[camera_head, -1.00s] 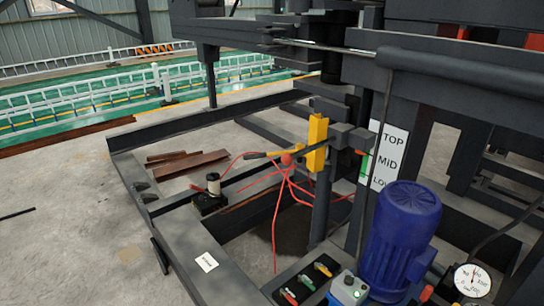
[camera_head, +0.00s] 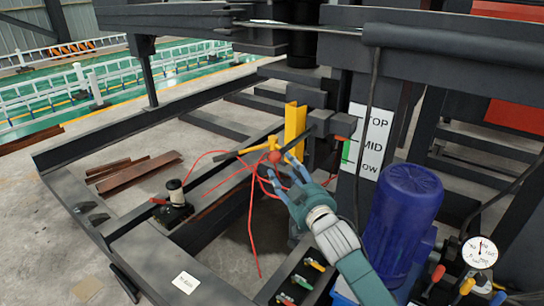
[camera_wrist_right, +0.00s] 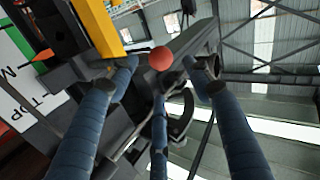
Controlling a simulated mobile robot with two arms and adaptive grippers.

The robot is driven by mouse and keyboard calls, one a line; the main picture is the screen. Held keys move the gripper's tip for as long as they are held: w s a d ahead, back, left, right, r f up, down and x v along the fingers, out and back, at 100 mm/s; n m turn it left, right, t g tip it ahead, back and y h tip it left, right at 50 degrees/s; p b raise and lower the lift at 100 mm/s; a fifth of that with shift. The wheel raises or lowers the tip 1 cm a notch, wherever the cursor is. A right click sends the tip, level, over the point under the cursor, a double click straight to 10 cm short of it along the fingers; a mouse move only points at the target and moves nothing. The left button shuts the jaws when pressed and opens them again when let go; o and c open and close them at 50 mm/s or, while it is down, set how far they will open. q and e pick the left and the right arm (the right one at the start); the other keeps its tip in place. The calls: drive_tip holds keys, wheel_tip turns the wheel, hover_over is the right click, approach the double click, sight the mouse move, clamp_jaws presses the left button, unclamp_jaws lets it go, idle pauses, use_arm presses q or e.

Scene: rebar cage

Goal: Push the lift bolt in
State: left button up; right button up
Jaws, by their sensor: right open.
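A red ball knob (camera_head: 275,157) shows beside an upright yellow bracket (camera_head: 295,125) on the dark machine frame. It looks like the end of the lift bolt; the bolt's shaft cannot be made out. My right gripper (camera_head: 279,167) is open, its blue fingers spread close to the knob from below right. In the right wrist view the red knob (camera_wrist_right: 160,58) shows between and beyond the fingertips (camera_wrist_right: 159,72), with the yellow bracket (camera_wrist_right: 99,28) at upper left. I cannot tell whether a finger touches the knob. My left gripper is not in view.
A yellow-headed handle (camera_head: 252,147) and loose red cables (camera_head: 252,225) lie close to the knob. A blue motor (camera_head: 402,210) stands right of my arm. The TOP/MID/LOW sign (camera_head: 370,140) is behind. Small coloured levers (camera_head: 300,283) sit in front.

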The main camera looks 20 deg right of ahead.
sight(277, 161)
drive_tip(key=w, duration=0.8)
drive_tip(key=shift+w+a+f, duration=0.1)
drive_tip(key=shift+w+a, duration=0.1)
drive_tip(key=shift+a, duration=0.2)
